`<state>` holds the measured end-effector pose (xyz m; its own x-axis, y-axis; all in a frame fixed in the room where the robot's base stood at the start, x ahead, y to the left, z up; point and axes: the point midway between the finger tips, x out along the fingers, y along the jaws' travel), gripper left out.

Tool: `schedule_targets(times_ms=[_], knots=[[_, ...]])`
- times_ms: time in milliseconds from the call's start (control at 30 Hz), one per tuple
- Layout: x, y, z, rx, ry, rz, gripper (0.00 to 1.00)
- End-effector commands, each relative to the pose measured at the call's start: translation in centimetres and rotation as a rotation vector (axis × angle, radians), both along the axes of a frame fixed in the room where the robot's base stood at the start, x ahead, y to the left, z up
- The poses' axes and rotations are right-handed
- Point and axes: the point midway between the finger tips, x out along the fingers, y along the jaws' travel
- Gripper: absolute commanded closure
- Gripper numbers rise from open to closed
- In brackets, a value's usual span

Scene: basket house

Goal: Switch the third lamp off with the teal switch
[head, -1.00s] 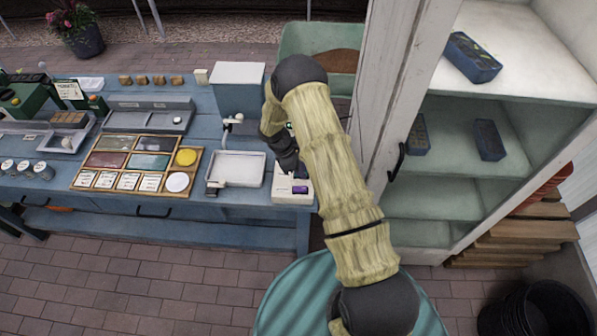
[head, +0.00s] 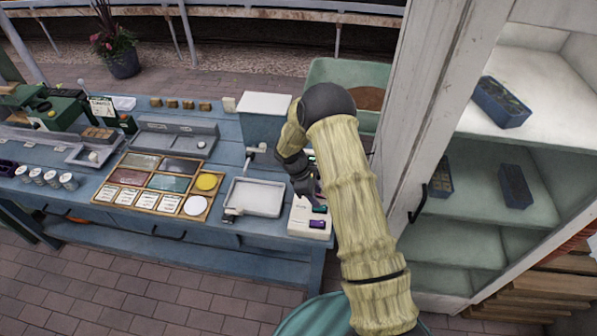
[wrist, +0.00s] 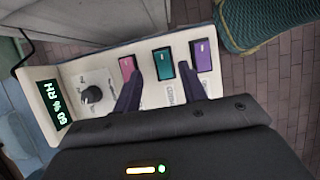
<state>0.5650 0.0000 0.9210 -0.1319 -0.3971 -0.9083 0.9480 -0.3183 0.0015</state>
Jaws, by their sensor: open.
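The white control box (head: 299,222) stands at the right end of the blue bench, partly covered by my arm. In the wrist view, it carries a pink switch (wrist: 127,67), a teal switch (wrist: 163,64) and a purple switch (wrist: 201,55) in a row. The teal switch also shows in the head view (head: 320,209), behind the purple one (head: 317,224). My gripper (wrist: 159,76) is open and empty over the box. Its fingertips appear on either side of the teal switch; I cannot tell whether they touch the box. I cannot pick out the third lamp.
The box also has a black knob (wrist: 92,94) and a lit display (wrist: 56,101). A white tray (head: 240,208) lies left of the box. The open cabinet door (head: 418,120) stands close to the right of my arm. Paved floor in front is clear.

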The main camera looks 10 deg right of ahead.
Motion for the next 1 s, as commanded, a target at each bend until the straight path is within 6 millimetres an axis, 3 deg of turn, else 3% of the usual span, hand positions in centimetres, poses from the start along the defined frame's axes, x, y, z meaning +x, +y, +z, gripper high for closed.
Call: schedule_targets(times_ms=[600,800,1000], knots=[[2.1,5.5,10.7,0.002,-0.008,0.014,0.58],[2.3,5.9,12.1,0.002,-0.005,0.013,0.58],[2.3,5.9,12.1,0.002,-0.004,0.012,0.58]])
